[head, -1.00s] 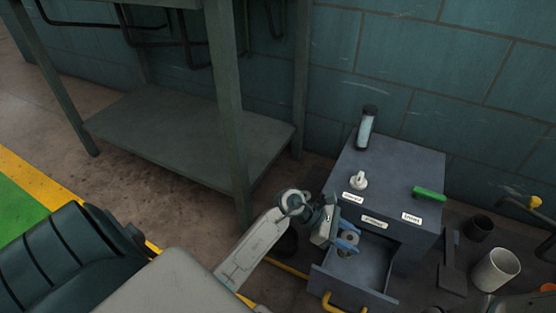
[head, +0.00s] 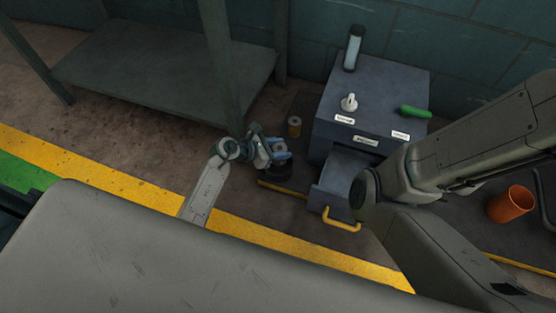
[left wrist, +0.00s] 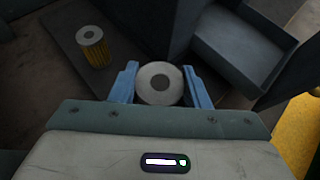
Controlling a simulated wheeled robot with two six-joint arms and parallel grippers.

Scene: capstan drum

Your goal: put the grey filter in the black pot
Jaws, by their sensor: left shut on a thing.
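My left gripper (head: 281,156) is shut on the grey filter (left wrist: 160,84), a pale round piece with a dark hole in its middle. In the left wrist view it sits between the blue fingers. In the head view the gripper largely hides it. A dark round shape that looks like the black pot (head: 284,173) is just under the gripper in the head view. Whether the filter is above its mouth or inside it, I cannot tell. My right gripper is not in view; only the right arm shows.
The blue-grey cabinet (head: 371,95) has an open drawer (head: 338,173) with a yellow handle. A yellow filter (head: 294,126) stands on the floor left of it; it also shows in the left wrist view (left wrist: 93,46). An orange pot (head: 510,204) is at the right.

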